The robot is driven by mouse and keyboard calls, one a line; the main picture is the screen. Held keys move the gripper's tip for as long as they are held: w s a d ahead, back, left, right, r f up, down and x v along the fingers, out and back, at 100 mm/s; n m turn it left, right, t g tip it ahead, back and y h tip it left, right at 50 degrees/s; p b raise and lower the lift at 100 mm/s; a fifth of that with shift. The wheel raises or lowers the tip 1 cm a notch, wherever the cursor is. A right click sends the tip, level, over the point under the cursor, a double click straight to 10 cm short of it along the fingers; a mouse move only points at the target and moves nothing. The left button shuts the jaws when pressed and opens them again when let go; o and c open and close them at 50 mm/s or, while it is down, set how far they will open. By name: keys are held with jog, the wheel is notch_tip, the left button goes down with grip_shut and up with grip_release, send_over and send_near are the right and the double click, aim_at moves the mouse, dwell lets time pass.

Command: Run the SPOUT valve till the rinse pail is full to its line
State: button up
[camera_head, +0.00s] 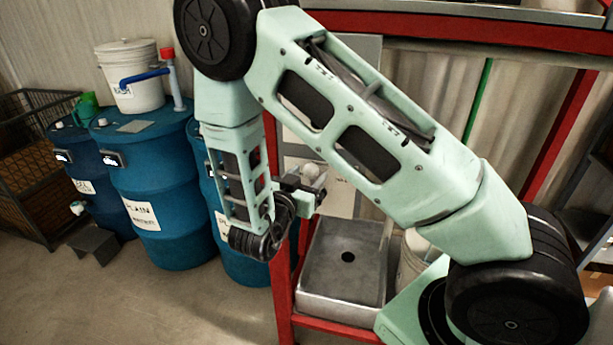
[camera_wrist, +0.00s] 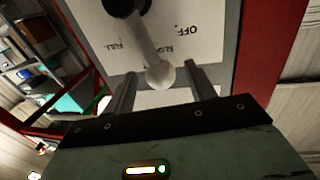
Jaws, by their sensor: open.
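A valve lever (camera_wrist: 148,42) with a pale ball knob (camera_wrist: 160,75) stands out from a light panel (camera_wrist: 210,25) in the wrist view. The panel reads OFF and FULL, with a middle word I cannot read surely; the lever lies between OFF and FULL. No SPOUT label is legible. My gripper (camera_wrist: 160,80) is open, one finger on each side of the knob; I cannot tell whether either touches. In the head view my gripper (camera_head: 308,190) is at the knob (camera_head: 311,172). A whitish pail (camera_head: 411,262) is mostly hidden behind my arm; its line and water level do not show.
A grey metal basin (camera_head: 342,287) with a drain hole sits low in the red frame (camera_head: 283,300). Blue drums (camera_head: 155,195) stand at left, one bearing a white bucket (camera_head: 131,78). A wire crate (camera_head: 25,150) is far left. The floor at front left is clear.

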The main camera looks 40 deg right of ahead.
grip_shut()
jog(key=shift+w+a+f+n+t+h+b, duration=0.2)
jog(key=shift+w+a+f+n, duration=0.3)
jog(key=shift+n, duration=0.75)
jog(key=shift+w+a+f+n+t+h+b, duration=0.15)
jog(key=shift+w+a+f+n, duration=0.4)
jog(key=shift+n, duration=0.65)
jog(key=shift+w+a+f+n+t+h+b, duration=0.1)
jog(key=shift+w+a+f+n+t+b, duration=0.2)
jog(key=shift+w+n, duration=0.65)
jog(key=shift+s+a+n, duration=0.1)
jog(key=shift+s+n, duration=0.2)
grip_release()
jog(key=b+v, duration=0.6)
jog(key=v, duration=1.1)
jog(key=shift+a, duration=0.2)
